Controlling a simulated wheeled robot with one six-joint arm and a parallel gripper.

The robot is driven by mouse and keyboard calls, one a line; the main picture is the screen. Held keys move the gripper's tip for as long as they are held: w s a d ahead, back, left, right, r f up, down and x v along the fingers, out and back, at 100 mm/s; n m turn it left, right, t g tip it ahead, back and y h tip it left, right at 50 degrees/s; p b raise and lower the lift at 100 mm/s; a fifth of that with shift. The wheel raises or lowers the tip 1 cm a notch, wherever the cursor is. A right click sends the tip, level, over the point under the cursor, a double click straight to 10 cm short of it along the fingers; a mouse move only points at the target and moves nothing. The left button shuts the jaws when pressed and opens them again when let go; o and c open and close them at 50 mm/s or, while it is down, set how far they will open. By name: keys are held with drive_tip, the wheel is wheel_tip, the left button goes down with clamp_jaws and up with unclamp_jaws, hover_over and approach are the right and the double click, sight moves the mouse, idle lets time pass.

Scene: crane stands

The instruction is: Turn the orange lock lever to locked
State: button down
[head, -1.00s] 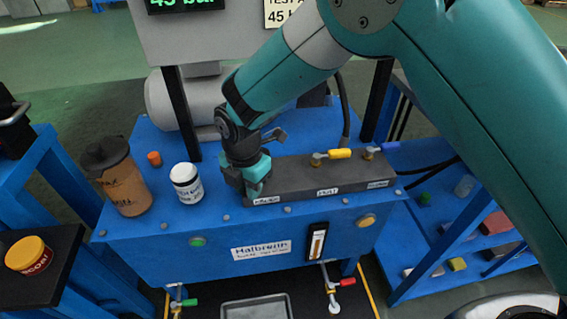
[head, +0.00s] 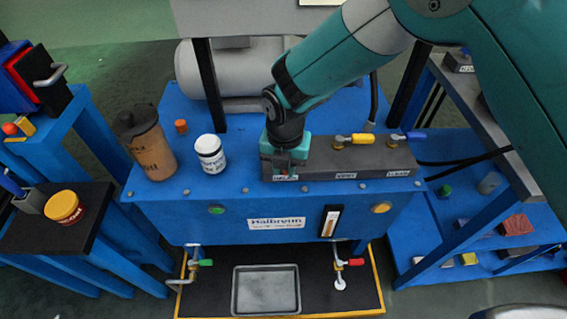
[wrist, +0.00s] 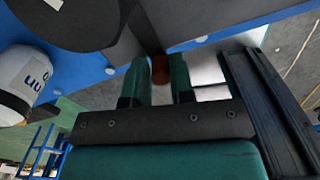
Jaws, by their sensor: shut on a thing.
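My gripper (head: 285,166) points down at the left end of the grey valve block (head: 345,165) on the blue bench. In the wrist view my gripper (wrist: 161,78) is shut on a small orange-brown piece, which looks like the orange lock lever (wrist: 160,69). Most of the lever is hidden by the fingers, so which way it is turned cannot be told. A small label lies just below the fingers on the block's front.
A yellow lever (head: 362,139) and a blue lever (head: 413,135) stand on the block to the right. A white jar (head: 210,154), a brown lidded jug (head: 148,150) and an orange cap (head: 181,126) stand to the left. A grey motor (head: 240,75) is behind.

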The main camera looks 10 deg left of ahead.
drive_tip(key=shift+w+d, duration=0.1)
drive_tip(key=shift+d, duration=0.15)
drive_tip(key=c, duration=1.1)
unclamp_jaws()
drive_tip(key=shift+d, duration=0.1)
drive_tip(key=shift+o, duration=0.2)
drive_tip(key=shift+a, duration=0.2)
drive_tip(key=shift+r, duration=0.25)
wheel_tip(320, 180, up, 17)
drive_tip(key=p, duration=0.1)
drive_tip(key=shift+d, duration=0.1)
